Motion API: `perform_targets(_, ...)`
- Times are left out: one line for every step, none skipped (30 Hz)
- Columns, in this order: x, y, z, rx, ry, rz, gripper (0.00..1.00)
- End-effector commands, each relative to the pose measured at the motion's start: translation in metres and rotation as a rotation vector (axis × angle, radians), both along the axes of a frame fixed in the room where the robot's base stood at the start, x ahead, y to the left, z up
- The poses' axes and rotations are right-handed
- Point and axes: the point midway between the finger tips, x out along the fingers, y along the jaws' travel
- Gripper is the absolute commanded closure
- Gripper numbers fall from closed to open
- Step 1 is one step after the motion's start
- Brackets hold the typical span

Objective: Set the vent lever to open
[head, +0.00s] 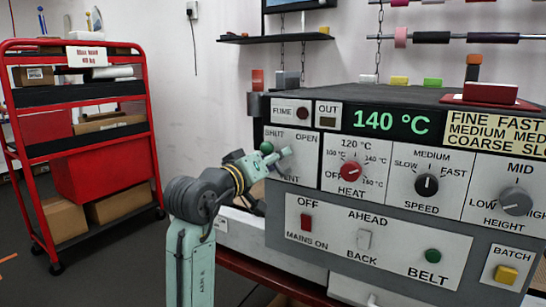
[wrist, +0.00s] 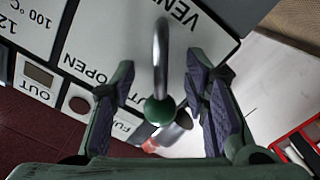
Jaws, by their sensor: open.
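The vent lever (head: 266,148) is on the upper left of the grey machine's front panel (head: 290,225), with a green ball knob below the SHUT label, left of OPEN. In the wrist view the lever (wrist: 160,60) is a bent metal rod ending in the green knob. My gripper (head: 280,156) is at the lever, hiding part of it and the VENT label in the head view. In the wrist view my gripper (wrist: 166,75) is open, with one finger each side of the rod and knob. Gaps show on both sides.
The heat dial (head: 351,171), speed dial (head: 426,184) and height dial (head: 516,201) lie right of the lever. The display (head: 390,122) reads 140 °C. Switches sit below. A red shelf cart (head: 100,170) stands at left, with open floor between.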

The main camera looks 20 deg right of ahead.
Motion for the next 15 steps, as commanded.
perform_targets(0.0005, -0.0006, -0.0001, 0.000, 0.000, 0.000, 0.58)
perform_targets(0.0007, -0.0007, -0.0003, 0.000, 0.000, 0.000, 0.58)
perform_targets(0.0006, -0.0007, -0.0004, 0.000, 0.000, 0.000, 0.58)
perform_targets(0.0007, -0.0006, -0.0005, 0.000, 0.000, 0.000, 0.58)
perform_targets(0.0006, -0.0006, -0.0005, 0.000, 0.000, 0.000, 0.58)
perform_targets(0.0006, -0.0006, -0.0005, 0.000, 0.000, 0.000, 0.58)
perform_targets(0.0005, -0.0005, -0.0005, 0.000, 0.000, 0.000, 0.58)
perform_targets(0.0005, -0.0005, -0.0005, 0.000, 0.000, 0.001, 0.60)
perform_targets(0.0005, -0.0004, -0.0004, 0.000, 0.000, 0.001, 0.63)
perform_targets(0.0005, -0.0004, -0.0004, 0.000, 0.000, 0.001, 0.65)
perform_targets(0.0005, -0.0004, -0.0004, 0.000, 0.000, 0.001, 0.67)
perform_targets(0.0005, -0.0003, -0.0004, 0.000, 0.000, 0.001, 0.70)
perform_targets(0.0005, -0.0003, -0.0004, 0.000, 0.000, 0.001, 0.72)
perform_targets(0.0005, -0.0003, -0.0004, 0.000, 0.000, 0.001, 0.74)
perform_targets(0.0005, -0.0003, -0.0004, 0.000, 0.000, 0.001, 0.76)
